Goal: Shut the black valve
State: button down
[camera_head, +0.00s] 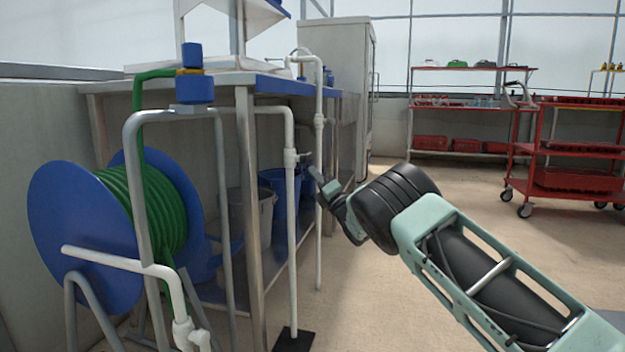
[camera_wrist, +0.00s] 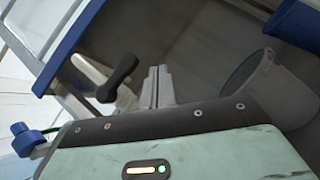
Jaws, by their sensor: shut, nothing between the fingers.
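The black valve handle (camera_wrist: 118,78) shows in the wrist view, left of my fingers. It is a dark lever on a pale pipe fitting (camera_wrist: 92,72). My gripper (camera_wrist: 158,72) is shut and empty, its two grey fingers together just right of the handle. A small gap shows between them in this view; depth is hard to judge. In the head view my gripper (camera_head: 316,176) is beside the upright white pipe (camera_head: 319,110), in front of the bench. I cannot clearly make out the black handle there.
A steel bench (camera_head: 250,97) with blue edging stands at left. A blue hose reel (camera_head: 75,235) with green hose is in front of it. Buckets (camera_head: 272,190) stand under the bench. A red cart (camera_head: 580,155) is at far right; open floor lies between.

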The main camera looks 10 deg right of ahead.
jog(key=s+d+f+p, duration=0.4)
jog(key=d+f, duration=0.2)
jog(key=f, duration=0.3)
notch_tip(320, 180, up, 7)
jog(key=a+m+g+h+p, duration=0.2)
jog(key=m+h+p, duration=0.3)
jog(key=m+h, duration=0.5)
jog(key=s+a+r+m+g+y+p, duration=0.2)
jog(key=s+a+m+g, duration=0.4)
jog(key=s, duration=0.4)
jog(key=s+a+r+m+g+y+p, duration=0.1)
jog(key=s+a+m+g+p, duration=0.25)
jog(key=s+a, duration=0.55)
jog(key=s+a+r+m+g+p, duration=0.25)
jog(key=s+g, duration=0.35)
jog(key=s, duration=1.2)
jog(key=s+d+r+g+h+p, duration=0.1)
jog(key=s+d+g, duration=0.1)
jog(key=s, duration=0.9)
jog(key=s+d+r+g+h+p, duration=0.2)
jog(key=s+d+g, duration=0.1)
jog(key=s, duration=0.8)
notch_tip(320, 180, up, 38)
jog(key=p, duration=3.7)
jog(key=shift+a+f+m, duration=0.25)
jog(key=shift+m, duration=0.05)
jog(key=shift+t, duration=0.25)
